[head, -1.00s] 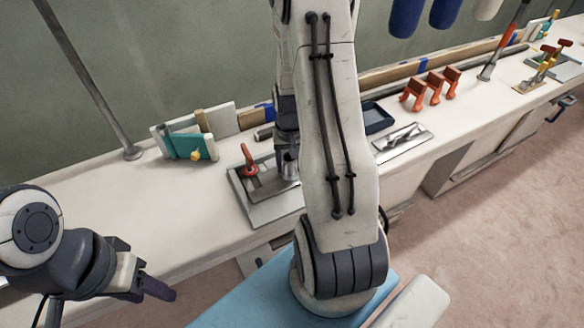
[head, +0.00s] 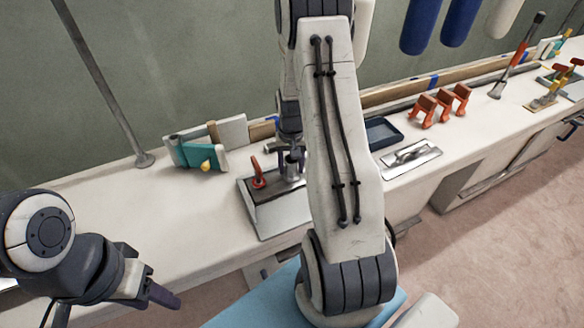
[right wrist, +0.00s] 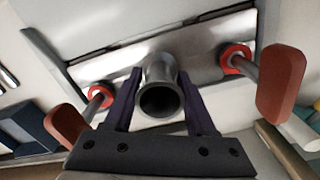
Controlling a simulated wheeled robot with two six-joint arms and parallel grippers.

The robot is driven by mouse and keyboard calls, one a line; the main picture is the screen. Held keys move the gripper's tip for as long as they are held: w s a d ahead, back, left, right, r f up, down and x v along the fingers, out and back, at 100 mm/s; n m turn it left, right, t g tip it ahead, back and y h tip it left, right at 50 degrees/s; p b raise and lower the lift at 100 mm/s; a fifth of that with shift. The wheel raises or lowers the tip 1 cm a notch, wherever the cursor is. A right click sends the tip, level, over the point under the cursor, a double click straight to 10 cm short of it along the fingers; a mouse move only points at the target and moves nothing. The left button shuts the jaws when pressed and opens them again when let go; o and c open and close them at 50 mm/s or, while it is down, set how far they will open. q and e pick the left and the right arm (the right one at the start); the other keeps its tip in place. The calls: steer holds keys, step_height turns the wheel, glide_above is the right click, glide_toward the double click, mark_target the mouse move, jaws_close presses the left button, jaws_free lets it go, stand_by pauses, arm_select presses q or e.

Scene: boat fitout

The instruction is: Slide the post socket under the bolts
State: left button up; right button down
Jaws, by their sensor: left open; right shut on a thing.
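The post socket is a short metal tube (right wrist: 160,88) with a flat, shiny foot. My right gripper (right wrist: 158,98) is shut on the tube, one dark finger on each side. Two bolts with red handles and red collars flank it in the right wrist view: the left bolt (right wrist: 98,96) and the right bolt (right wrist: 238,60). The foot lies close to both collars; whether its edges are under them I cannot tell. In the head view one red handle (head: 257,172) stands on the grey plate (head: 285,217), and my arm hides the other. My left gripper (head: 160,294) is open and empty, low at the left.
The long white bench (head: 90,205) carries a teal block (head: 195,155) with boards behind, a dark blue tray (head: 382,134), a trowel (head: 410,155) and orange clamps (head: 440,103). A grey pole (head: 105,85) stands at the left. The bench's left part is clear.

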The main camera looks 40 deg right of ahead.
steer(key=shift+w+d+r, duration=0.1)
steer(key=shift+w, duration=0.1)
steer(key=shift+c, duration=0.7)
jaws_free()
steer(key=shift+s, duration=0.1)
